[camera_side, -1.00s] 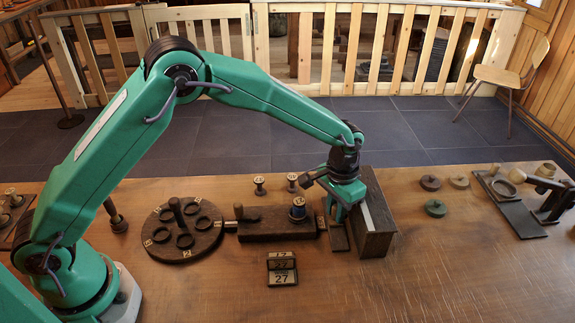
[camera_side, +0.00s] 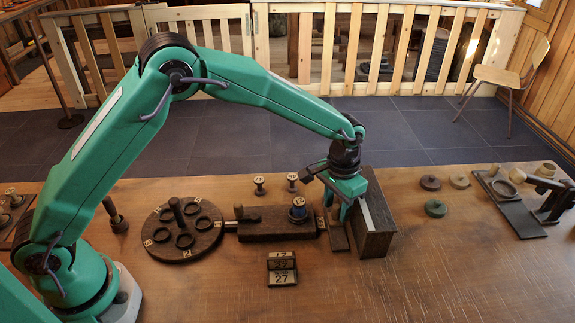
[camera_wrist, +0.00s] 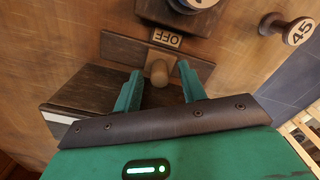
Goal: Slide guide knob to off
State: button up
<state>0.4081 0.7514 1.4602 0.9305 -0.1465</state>
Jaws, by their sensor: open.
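The guide knob (camera_wrist: 158,73) is a small pale wooden peg on a dark slotted strip (camera_wrist: 190,62). In the wrist view an OFF label (camera_wrist: 165,37) lies just beyond the knob, at the strip's far edge. My gripper (camera_wrist: 159,70) is open, with one green finger on each side of the knob. A gap shows on both sides, and I cannot tell how deep the fingers reach. In the side view my gripper (camera_side: 346,214) is over the strip (camera_side: 338,238), and the knob is hidden there.
A dark block (camera_side: 375,235) stands close to the right of my gripper. To the left are a dark base (camera_side: 270,232) with a blue spool (camera_side: 298,209) and a round holder (camera_side: 183,245) with rings. Number cards (camera_side: 281,268) stand in front.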

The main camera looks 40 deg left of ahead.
aim_at(337, 206)
jog(key=shift+r, duration=2.8)
grip_shut()
jog(key=shift+r, duration=0.1)
jog(key=shift+r, duration=1.9)
